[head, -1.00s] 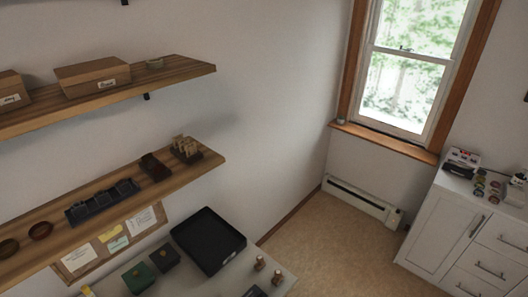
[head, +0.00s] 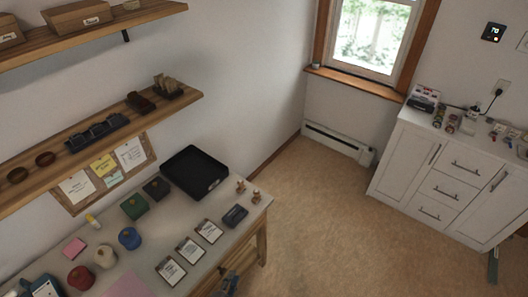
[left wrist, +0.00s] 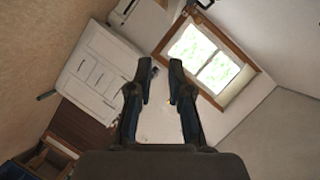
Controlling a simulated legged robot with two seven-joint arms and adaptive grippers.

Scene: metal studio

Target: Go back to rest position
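The task names no object, only my arms. My left gripper (head: 228,285) shows at the bottom edge of the head view, small and partly cut off, by the front edge of the desk. In the left wrist view my left gripper (left wrist: 161,75) has its two dark fingers spread apart, with nothing between them. Beyond the fingers are the wall, window and cabinet. I cannot make out my right gripper in either view.
The desk (head: 222,232) holds a black tray (head: 195,172), cards, a blue pot (head: 129,238) and other small items. Wooden shelves (head: 178,103) project above it. A white cabinet (head: 417,165) stands at the right. The floor (head: 330,220) between is clear.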

